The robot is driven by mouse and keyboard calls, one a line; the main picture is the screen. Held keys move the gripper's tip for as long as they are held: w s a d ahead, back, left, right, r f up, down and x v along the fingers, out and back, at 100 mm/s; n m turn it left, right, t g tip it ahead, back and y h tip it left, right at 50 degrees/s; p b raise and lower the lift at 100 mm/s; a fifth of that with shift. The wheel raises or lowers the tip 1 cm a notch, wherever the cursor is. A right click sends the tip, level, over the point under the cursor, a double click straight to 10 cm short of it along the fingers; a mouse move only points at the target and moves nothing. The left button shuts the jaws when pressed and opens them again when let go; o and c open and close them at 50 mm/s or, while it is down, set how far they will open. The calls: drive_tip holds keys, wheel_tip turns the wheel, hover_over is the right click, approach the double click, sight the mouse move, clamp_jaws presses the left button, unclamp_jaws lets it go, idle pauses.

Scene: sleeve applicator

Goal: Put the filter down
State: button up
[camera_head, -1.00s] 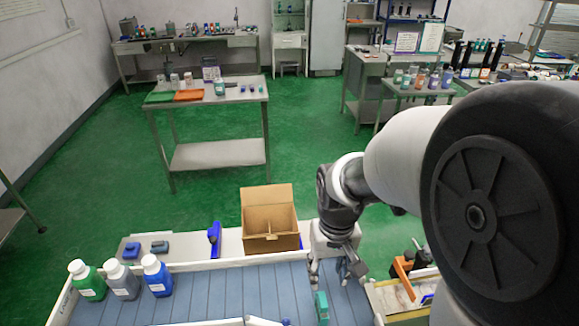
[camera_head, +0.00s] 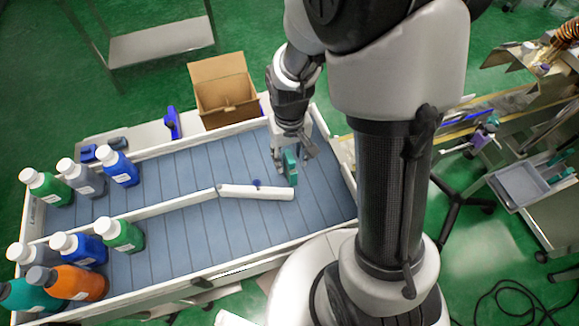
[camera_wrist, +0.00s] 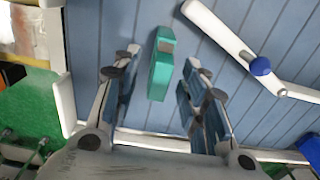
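A small teal piece (camera_head: 290,166), which I take to be the filter, is on the blue-grey slatted conveyor near its right end. In the wrist view the teal piece (camera_wrist: 161,66) lies between and slightly ahead of my two spread fingers, with a gap on each side. My gripper (camera_head: 296,152) points down at it in the head view. In the wrist view my gripper (camera_wrist: 160,65) is open and holds nothing. In the head view the fingers partly cover the teal piece's upper end.
A white guide rail (camera_head: 255,191) with a blue knob (camera_wrist: 261,66) lies close to the teal piece. Several bottles (camera_head: 83,180) stand at the conveyor's left end. An open cardboard box (camera_head: 225,95) stands behind the conveyor. The conveyor's middle (camera_head: 180,180) is clear.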

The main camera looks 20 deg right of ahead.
wheel_tip(320, 180, down, 5)
drive_tip(key=shift+b, duration=1.05)
drive_tip(key=shift+r, duration=0.1)
drive_tip(key=shift+c, duration=0.2)
clamp_jaws()
